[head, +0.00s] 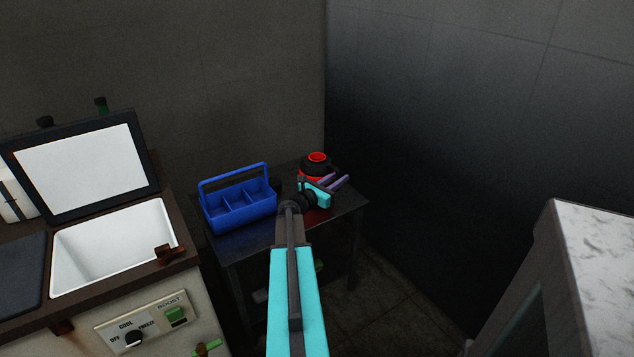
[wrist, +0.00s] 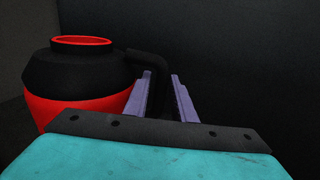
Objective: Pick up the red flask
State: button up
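The red flask (head: 316,165) stands upright on the small dark table in the corner. It has a red body, a black shoulder, a red rim and a black handle. In the wrist view the flask (wrist: 75,80) fills the left side, with its handle (wrist: 160,68) pointing right. My gripper (head: 340,179) is at the flask's right side. In the wrist view its two purple fingers (wrist: 162,76) are apart, and the handle shows between them, nearer the left finger. I cannot tell whether a finger touches it. The flask's lower part is partly hidden by my gripper.
A blue caddy (head: 240,212) with compartments stands left of the flask on the dark table (head: 345,208). Further left is a white basin (head: 115,250) with its lid raised (head: 85,165). Dark walls rise behind and right. A marble-topped block (head: 600,250) stands at the right.

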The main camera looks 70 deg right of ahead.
dwell(0.3)
grip_shut()
dwell(1.3)
